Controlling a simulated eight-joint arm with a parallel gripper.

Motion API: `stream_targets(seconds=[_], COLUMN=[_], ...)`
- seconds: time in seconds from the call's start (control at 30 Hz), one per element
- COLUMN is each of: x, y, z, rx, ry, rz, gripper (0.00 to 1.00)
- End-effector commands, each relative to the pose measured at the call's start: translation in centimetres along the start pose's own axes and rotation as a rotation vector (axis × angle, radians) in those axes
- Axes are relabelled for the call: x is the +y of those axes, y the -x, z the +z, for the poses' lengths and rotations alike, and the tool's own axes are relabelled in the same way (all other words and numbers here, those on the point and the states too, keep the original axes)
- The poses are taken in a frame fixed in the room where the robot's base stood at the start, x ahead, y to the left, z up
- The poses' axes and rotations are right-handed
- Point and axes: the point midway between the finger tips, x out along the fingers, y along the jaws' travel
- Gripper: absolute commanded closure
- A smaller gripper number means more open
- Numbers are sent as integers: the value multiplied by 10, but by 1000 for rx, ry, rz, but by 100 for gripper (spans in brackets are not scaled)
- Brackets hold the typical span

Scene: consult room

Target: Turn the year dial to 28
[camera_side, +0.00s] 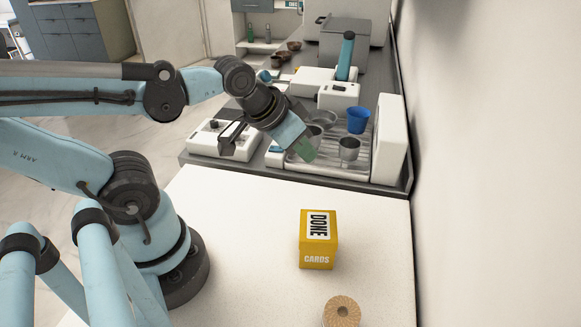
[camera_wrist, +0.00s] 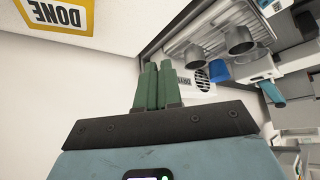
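I cannot make out a year dial with readable numbers in either view. My gripper (camera_side: 304,149) is over the near edge of the metal drain tray in the side view, apart from the yellow box. Its green fingers also show in the wrist view (camera_wrist: 158,82), close together with nothing visible between them. A white device with a dark raised part (camera_side: 225,139) stands left of the gripper; its markings are too small to read. A round tan piece with a centre hole (camera_side: 341,312) is cut off at the bottom edge; I cannot tell what it is.
A yellow box marked DONE CARDS (camera_side: 317,240) stands on the white table (camera_side: 245,240). Metal cups (camera_side: 349,149) and a blue cup (camera_side: 358,119) stand on the drain tray (camera_side: 384,172). A wall runs along the right. The table between box and counter is clear.

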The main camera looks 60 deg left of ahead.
Motion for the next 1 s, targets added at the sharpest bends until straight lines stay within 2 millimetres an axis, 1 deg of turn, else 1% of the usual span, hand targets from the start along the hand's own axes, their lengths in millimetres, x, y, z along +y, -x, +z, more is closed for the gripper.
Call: stream_targets(seconds=[0.03,0.13,0.17,0.23,0.27,0.33,0.47,0.5,0.57,0.6,0.7,0.8,0.83,0.9,1.0], x=[-2,-14,-20,-40,-51,-78,-133,-150,-175,-191,-226,-251,-257,-266,-272], y=[0,1,2,4,5,8,16,18,22,25,33,39,41,44,45], z=[-1,-6,-8,-14,-17,-23,-26,-25,-22,-20,-10,0,3,7,11], rx=[-4,-30,-44,-87,-110,-165,-264,-294,-335,-361,-418,-459,-468,-483,-496], ry=[9,66,98,197,248,383,644,725,846,923,1095,1224,1253,1303,1338], rz=[-4,-26,-39,-75,-93,-138,-220,-244,-278,-299,-343,-373,-380,-391,-399], gripper=[86,71,66,56,55,55,55,55,55,55,55,55,55,55,55])
